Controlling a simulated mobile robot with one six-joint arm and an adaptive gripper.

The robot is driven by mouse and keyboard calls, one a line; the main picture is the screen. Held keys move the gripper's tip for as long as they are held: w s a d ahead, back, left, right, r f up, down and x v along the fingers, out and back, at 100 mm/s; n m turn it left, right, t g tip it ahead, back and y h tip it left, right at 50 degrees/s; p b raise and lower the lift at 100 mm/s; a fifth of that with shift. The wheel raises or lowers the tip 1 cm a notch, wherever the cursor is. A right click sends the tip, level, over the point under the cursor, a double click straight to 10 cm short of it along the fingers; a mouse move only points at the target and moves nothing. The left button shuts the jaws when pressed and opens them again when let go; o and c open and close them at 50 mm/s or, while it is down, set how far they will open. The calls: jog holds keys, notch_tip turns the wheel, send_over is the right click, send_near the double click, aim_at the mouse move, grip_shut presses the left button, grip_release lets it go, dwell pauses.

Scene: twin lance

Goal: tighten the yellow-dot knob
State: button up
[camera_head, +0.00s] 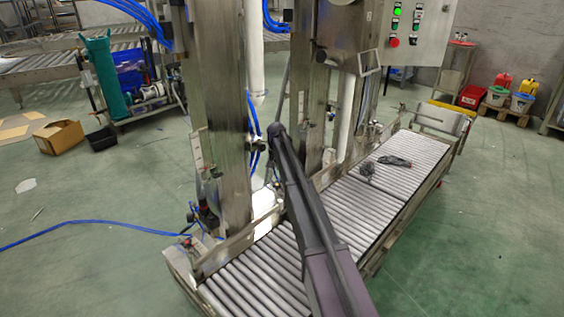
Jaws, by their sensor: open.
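My dark arm rises from the bottom edge to the left steel column (215,110). My gripper (262,144) is small at the far end of the arm, close to that column's right side. Its fingers are hard to make out, and I see nothing held in it. A small dark round fitting (253,143) sits beside it on the column. I cannot tell whether this fitting is a knob, or whether gripper and fitting touch. No yellow dot can be made out on any knob.
A roller conveyor (262,281) runs below the columns, with small dark items (395,161) on its rollers. A control box (415,35) with a green light hangs at upper right. Blue hoses (255,115) hang near the column. A cardboard box (59,137) lies left; open floor lies at right.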

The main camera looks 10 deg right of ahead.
aim_at(277, 184)
jog(key=shift+r+p, duration=3.4)
jog(key=shift+r, duration=0.3)
jog(key=s+d+n+t+b, duration=0.1)
jog(key=s+n+t+b, duration=0.1)
jog(key=s+n+t, duration=0.2)
jog(key=shift+s+f+n+y, duration=0.4)
jog(key=shift+s+f+n, duration=0.05)
jog(key=shift+s+n, duration=0.65)
jog(key=shift+t, duration=0.3)
